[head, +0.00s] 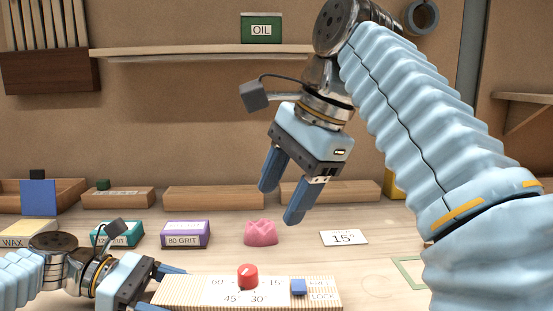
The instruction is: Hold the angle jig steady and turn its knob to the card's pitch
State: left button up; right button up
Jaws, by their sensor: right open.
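The angle jig (180,292) is a pale ribbed block at the bottom of the head view. Its white dial face shows 60, 45, 30 and 15, with a red knob (248,272) on top; I cannot tell its setting. The card (343,238) reads 15° and lies behind the jig. My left gripper (160,287) is at the jig's left end, fingers apart around that end; whether they press on it is unclear. My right gripper (282,202) is open and empty, high above the bench behind the jig.
A pink lumpy piece (261,232), a purple 80 GRIT box (185,234) and a teal grit box (117,233) stand behind the jig. Wooden trays (227,198) line the back. A green outline (408,270) marks the bench at right. An OIL box (261,28) is on the shelf.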

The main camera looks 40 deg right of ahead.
jog(key=w+r+n, duration=0.1)
jog(key=n, duration=0.7)
jog(key=w+d+r+n, duration=0.1)
jog(key=n, duration=0.6)
jog(key=w+r+n+t, duration=0.1)
jog(key=n, duration=0.7)
jog(key=shift+w+d+n+y, duration=0.2)
jog(key=shift+w+n+y, duration=0.1)
jog(key=m+g+h, duration=0.3)
jog(key=m+h, duration=0.4)
jog(key=m, duration=1.1)
send_near(246, 270)
jog(key=x, duration=0.9)
jog(key=shift+f, duration=0.1)
